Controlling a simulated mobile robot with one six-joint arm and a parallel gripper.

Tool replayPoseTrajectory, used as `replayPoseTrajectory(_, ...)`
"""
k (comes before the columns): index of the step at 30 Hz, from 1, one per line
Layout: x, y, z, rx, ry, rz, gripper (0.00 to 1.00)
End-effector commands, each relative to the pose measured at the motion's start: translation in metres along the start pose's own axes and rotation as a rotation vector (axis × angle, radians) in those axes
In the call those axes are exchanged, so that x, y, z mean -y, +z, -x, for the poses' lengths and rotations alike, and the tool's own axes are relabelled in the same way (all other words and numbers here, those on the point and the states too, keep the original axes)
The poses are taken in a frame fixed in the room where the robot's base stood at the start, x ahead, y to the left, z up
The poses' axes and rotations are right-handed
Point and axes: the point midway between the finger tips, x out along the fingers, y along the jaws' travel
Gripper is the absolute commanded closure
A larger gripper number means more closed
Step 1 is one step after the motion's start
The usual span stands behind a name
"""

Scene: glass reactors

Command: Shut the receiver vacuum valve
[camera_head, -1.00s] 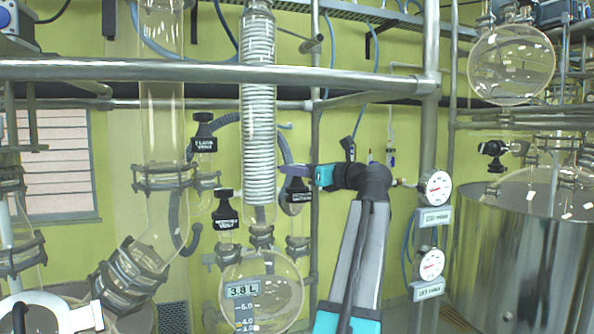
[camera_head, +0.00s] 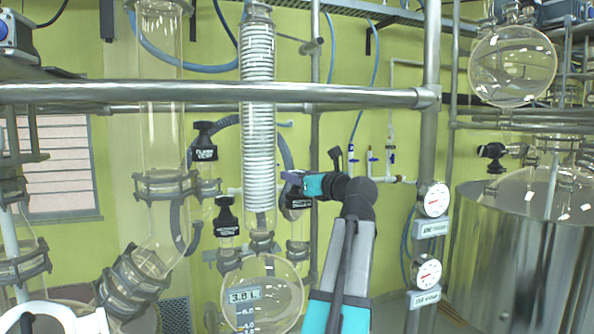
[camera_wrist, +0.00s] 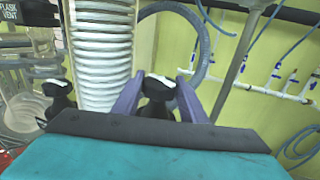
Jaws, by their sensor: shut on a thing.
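The receiver vacuum valve is a black knob with a dark label (camera_head: 294,202) on a glass stub to the right of the coiled condenser. Its label is partly hidden by my gripper in the head view. My gripper (camera_head: 289,181), teal with purple fingers, reaches it from the right. In the wrist view, my gripper (camera_wrist: 158,92) has one finger on each side of the black knob (camera_wrist: 157,90), shut on it. The exact turn of the valve cannot be told.
The receiver flask (camera_head: 262,295), showing 3.8 L, hangs below the condenser (camera_head: 258,120). A receiver vent valve (camera_head: 226,222) and a flask vent valve (camera_head: 204,152) stand to the left. A steel rail (camera_head: 200,92) crosses in front; two gauges (camera_head: 433,200) stand right.

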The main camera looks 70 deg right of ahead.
Motion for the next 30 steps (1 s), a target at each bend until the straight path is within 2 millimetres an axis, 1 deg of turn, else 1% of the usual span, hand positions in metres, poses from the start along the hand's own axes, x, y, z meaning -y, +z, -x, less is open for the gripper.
replayPoseTrajectory(1, -0.0024, 0.0015, 0.0004, -0.001, -0.01, -0.002, 0.81)
replayPoseTrajectory(11, -0.0027, 0.0017, 0.0007, -0.001, -0.096, 0.0, 0.81)
replayPoseTrajectory(13, -0.003, -0.0017, 0.0001, -0.003, -0.129, 0.001, 0.81)
replayPoseTrajectory(30, -0.0017, -0.0021, -0.0006, -0.005, -0.348, 0.001, 0.81)
